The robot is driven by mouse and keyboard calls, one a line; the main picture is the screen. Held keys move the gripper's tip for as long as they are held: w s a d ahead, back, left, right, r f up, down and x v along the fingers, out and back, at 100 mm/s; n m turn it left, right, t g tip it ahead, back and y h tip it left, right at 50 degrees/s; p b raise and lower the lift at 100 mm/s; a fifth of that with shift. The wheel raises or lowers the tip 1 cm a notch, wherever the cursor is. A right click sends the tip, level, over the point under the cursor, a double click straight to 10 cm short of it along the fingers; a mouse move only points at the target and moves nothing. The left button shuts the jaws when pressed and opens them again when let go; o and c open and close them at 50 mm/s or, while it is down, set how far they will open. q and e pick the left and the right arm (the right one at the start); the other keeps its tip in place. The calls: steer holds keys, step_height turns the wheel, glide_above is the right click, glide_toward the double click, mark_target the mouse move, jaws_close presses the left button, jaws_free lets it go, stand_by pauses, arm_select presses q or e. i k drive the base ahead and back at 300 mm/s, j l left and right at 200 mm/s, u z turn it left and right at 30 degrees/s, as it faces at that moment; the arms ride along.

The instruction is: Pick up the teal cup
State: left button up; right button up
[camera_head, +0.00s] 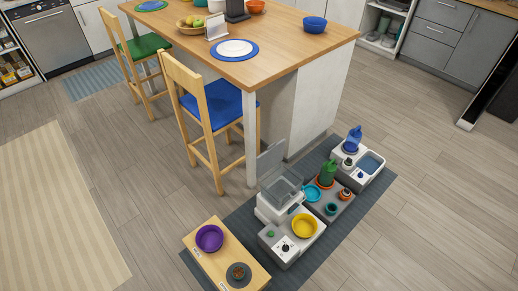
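A small teal cup (331,209) stands on a low grey unit (345,205) on the floor, among other pet supplies. It is small in the head view, and its inside looks dark. A flat teal dish (312,193) lies just to its upper left. Small orange-rimmed items (345,193) are at its upper right. Neither of my grippers shows in this view, so nothing is seen touching the cup.
A yellow bowl (305,226), a clear-lidded feeder (280,195) and a blue-topped water unit (353,140) share the dark mat (365,210). A wooden stand (205,262) holds a purple bowl (209,238). The island table (270,70) stands behind. Floor at right is clear.

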mark_target(238, 272)
steer(key=k+j, duration=0.15)
steer(key=k, duration=0.25)
steer(key=k+j, duration=0.15)
steer(key=k, duration=0.3)
steer(key=k+j, duration=0.15)
steer(key=k, duration=0.25)
steer(key=k+j, duration=0.15)
steer(key=k, duration=0.3)
